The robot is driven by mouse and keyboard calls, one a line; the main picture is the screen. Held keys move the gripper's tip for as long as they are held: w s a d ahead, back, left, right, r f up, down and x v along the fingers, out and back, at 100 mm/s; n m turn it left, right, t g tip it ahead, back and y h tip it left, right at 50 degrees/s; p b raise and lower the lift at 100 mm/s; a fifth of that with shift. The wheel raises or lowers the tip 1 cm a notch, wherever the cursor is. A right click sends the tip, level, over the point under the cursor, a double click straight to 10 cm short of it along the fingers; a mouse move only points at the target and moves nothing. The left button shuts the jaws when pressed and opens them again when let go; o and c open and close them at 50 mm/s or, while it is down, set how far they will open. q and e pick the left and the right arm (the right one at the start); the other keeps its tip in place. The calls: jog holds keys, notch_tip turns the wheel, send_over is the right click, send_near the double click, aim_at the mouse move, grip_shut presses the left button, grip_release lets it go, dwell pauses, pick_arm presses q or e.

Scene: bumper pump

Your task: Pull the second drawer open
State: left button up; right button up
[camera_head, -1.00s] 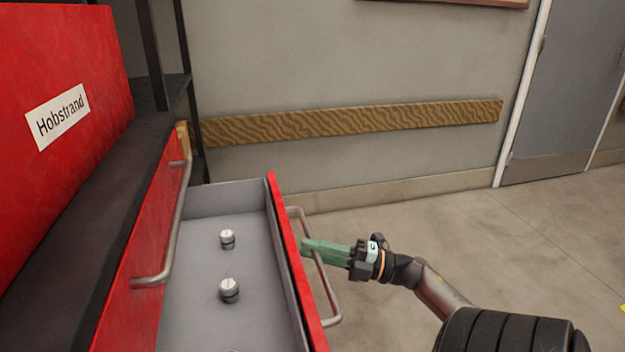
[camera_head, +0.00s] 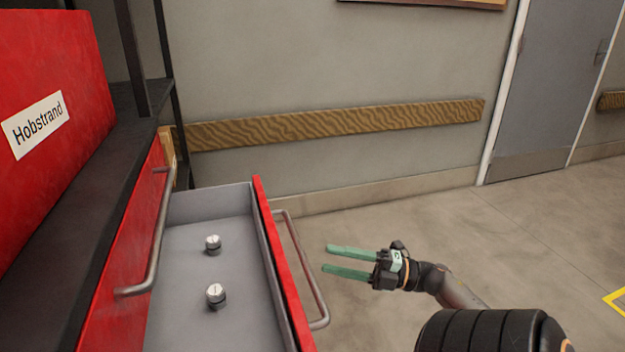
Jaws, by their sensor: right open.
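The open drawer (camera_head: 282,262) is red-fronted with a grey inside and stands pulled out from the red cabinet. Its metal bar handle (camera_head: 303,268) is on the outer face. Two small metal cylinders, a far one (camera_head: 213,244) and a near one (camera_head: 216,296), stand on the drawer floor. My right gripper (camera_head: 335,260) is open and empty, its green fingers apart, just right of the handle and not touching it. Above the open drawer, a closed red front (camera_head: 128,262) carries another metal handle (camera_head: 158,235). My left gripper is not in view.
A black worktop (camera_head: 70,205) and a red box labelled "Hobstrand" (camera_head: 60,80) are at the left. A wall with a wooden rail (camera_head: 330,122) is behind. The floor (camera_head: 430,225) to the right is clear up to a grey door (camera_head: 548,90).

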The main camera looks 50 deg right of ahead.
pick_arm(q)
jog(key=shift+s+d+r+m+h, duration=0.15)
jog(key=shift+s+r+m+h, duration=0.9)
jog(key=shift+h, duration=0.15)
pick_arm(e)
jog(key=v, duration=0.4)
jog(key=shift+s+d+f, duration=0.1)
jog(key=shift+s+d, duration=0.05)
jog(key=shift+s, duration=0.2)
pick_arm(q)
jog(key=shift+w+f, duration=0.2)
